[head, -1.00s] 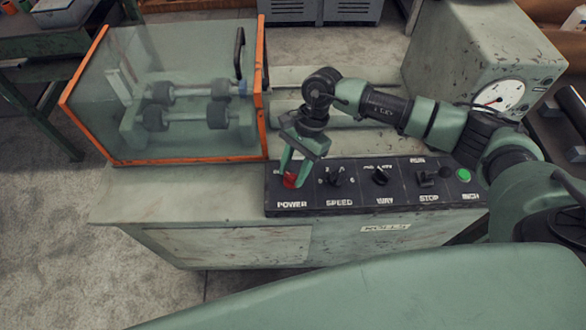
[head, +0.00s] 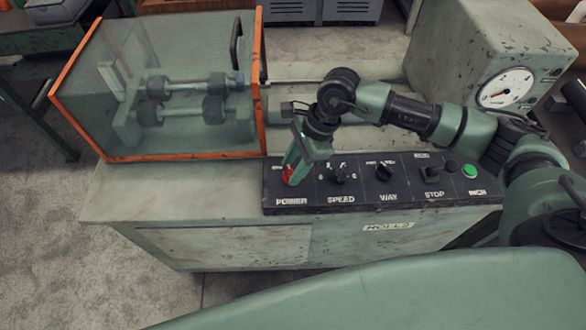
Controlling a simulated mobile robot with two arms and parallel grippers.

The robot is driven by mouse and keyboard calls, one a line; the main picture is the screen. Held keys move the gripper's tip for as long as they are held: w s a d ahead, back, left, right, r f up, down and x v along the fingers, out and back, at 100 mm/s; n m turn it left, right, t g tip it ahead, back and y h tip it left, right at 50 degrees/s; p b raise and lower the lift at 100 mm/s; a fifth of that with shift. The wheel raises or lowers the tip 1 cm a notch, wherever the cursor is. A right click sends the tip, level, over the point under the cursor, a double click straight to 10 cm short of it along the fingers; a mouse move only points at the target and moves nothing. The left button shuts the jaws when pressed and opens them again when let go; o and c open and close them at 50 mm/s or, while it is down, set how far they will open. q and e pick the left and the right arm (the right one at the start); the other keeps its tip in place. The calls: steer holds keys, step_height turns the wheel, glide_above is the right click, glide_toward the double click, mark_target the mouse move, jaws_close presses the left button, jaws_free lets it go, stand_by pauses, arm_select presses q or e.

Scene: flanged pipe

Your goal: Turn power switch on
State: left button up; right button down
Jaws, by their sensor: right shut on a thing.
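The red power switch (head: 289,176) sits above the word POWER at the left end of the black control panel (head: 325,205). My right gripper (head: 291,170) reaches down to it from above, fingers shut on the red switch. The fingers hide part of the switch, so I cannot tell its exact position. My left gripper is not in view.
The speed knob (head: 339,176), way knob (head: 384,172), stop control (head: 432,175) and green button (head: 470,171) line the panel to the right. An orange-framed clear guard (head: 190,60) covers rollers at left. A gauge box (head: 480,50) stands at right.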

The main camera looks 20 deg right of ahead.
steer(key=m+b, duration=0.1)
steer(key=m, duration=0.1)
steer(key=m+t+b, duration=0.1)
steer(key=shift+s+f+m, duration=0.1)
steer(key=shift+f+m, duration=0.1)
steer(key=shift+m, duration=0.2)
steer(key=m+t+b, duration=0.1)
steer(key=m+b, duration=0.2)
steer(key=shift+a+m+t+h, duration=0.15)
steer(key=shift+m+t+h, duration=0.15)
steer(key=shift+t+h, duration=0.1)
steer(key=shift+s+m+t+h+b, duration=0.1)
steer(key=shift+m+t+h+b, duration=0.2)
steer(key=shift+m+b, duration=0.95)
steer(key=shift+r+m+t+h+b, duration=0.2)
steer(key=shift+m+b, duration=0.25)
steer(key=shift+m, duration=0.15)
steer(key=shift+r+m+t+h+b, duration=0.1)
steer(key=shift+m+h+b, duration=0.1)
steer(key=shift+m+b, duration=0.3)
steer(key=c, duration=0.9)
jaws_free()
